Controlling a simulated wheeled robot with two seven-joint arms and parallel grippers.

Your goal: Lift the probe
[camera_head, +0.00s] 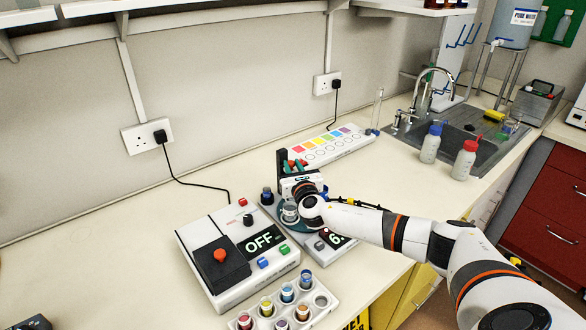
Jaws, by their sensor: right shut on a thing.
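My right gripper (294,168) is shut at the black upright stand (283,159) of the small meter (329,240), whose display shows a 6. What it holds seems to be the probe, mostly hidden by my gripper and wrist. Small red and green parts show at the fingertips. A small glass beaker (289,213) stands just below my gripper on the meter's base. I cannot tell whether the probe's tip is inside it. A dark part at the bottom left corner may be my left gripper (32,323); its fingers cannot be made out.
A larger device (238,250) reading OFF stands left of the meter. A rack (283,316) of coloured vials is in front. A dark-capped bottle (267,196) is close beside the beaker. A colour chart (325,146) lies behind; two wash bottles (431,143) stand near the sink (468,142).

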